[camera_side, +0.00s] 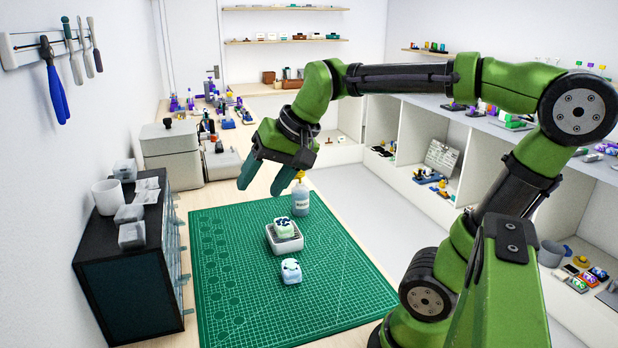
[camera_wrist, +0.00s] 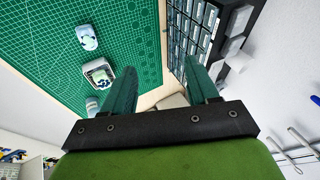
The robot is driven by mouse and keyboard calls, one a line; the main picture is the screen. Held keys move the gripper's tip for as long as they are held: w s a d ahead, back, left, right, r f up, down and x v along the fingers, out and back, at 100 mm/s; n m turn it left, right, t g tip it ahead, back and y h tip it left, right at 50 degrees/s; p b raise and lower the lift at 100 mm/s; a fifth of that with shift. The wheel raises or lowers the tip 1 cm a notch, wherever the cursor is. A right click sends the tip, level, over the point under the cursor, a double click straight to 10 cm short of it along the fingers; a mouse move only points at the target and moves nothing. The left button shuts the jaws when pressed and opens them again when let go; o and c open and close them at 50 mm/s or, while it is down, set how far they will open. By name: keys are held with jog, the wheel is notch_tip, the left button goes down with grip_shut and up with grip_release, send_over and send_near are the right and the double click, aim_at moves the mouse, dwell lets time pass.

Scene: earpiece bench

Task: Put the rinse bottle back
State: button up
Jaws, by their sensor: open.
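The rinse bottle (camera_side: 300,197), a pale bluish bottle with a yellow top and a dark label, stands upright on the green cutting mat (camera_side: 225,285) near its far edge. In the wrist view a small pale shape left of the fingers (camera_wrist: 92,106) seems to be this bottle, partly cut off by my finger. My gripper (camera_side: 265,180) is open and empty, raised above the far end of the mat, just left of the bottle and apart from it. Its two green fingers (camera_wrist: 162,75) are spread wide in the wrist view.
A light tray (camera_side: 284,246) holding a pale green-and-dark item stands in front of the bottle. A whitish-blue item (camera_side: 291,271) lies nearer. The mat's near left is clear.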

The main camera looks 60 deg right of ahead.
jog(key=s+a+f+n+t, duration=0.1)
jog(key=s+a+f+n, duration=0.3)
jog(key=s+a+f, duration=0.1)
jog(key=shift+s+y, duration=0.3)
jog(key=shift+s, duration=0.5)
dwell(0.4)
